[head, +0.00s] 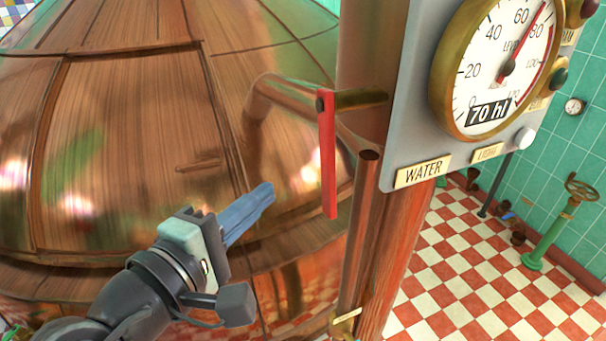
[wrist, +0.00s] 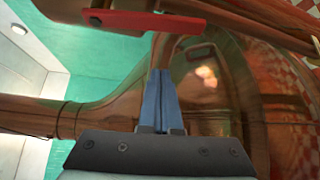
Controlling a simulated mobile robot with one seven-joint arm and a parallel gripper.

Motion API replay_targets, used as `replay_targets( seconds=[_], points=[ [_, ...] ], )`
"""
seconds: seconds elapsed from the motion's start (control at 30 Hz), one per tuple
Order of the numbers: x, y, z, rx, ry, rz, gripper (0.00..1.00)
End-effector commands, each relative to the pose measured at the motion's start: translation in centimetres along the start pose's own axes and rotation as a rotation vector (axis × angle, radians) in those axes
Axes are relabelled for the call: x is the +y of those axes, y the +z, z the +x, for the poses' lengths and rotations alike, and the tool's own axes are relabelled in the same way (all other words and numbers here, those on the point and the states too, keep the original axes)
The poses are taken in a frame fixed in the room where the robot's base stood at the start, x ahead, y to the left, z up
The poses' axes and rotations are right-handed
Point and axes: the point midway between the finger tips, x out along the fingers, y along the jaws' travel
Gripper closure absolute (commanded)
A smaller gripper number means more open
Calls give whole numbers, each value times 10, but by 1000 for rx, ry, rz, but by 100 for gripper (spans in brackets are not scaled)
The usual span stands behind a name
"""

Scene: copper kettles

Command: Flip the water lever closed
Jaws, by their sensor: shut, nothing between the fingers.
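The water lever (head: 328,155) is a red bar hanging down from a dark pivot on a brass stub, left of the "WATER" label (head: 423,172) on the grey panel. In the wrist view the red lever (wrist: 130,22) lies across the top, beyond my fingertips. My gripper (head: 268,190) has blue fingers pressed together and empty. In the head view it is left of the lever's lower part, apart from it, pointing up and right. The blue fingers also show in the middle of the wrist view (wrist: 160,85).
A large copper kettle (head: 120,130) fills the left behind my arm. Copper pipes (head: 362,210) stand just right of and behind the lever. A round gauge (head: 495,68) reading "70 hl" is on the panel. A green valve stand (head: 550,235) is on the checkered floor at right.

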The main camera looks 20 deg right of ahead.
Motion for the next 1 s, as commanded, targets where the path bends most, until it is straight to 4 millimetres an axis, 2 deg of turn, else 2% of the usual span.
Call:
replay_targets(
  seconds=[0.17,0.6,0.7,1.0],
  points=[
    [2,1,14,-3,-2,0,100],
    [3,3,103,-3,-3,0,100],
    [3,15,89,1,-2,0,100],
    [1,31,76,0,-1,1,100]
  ],
)
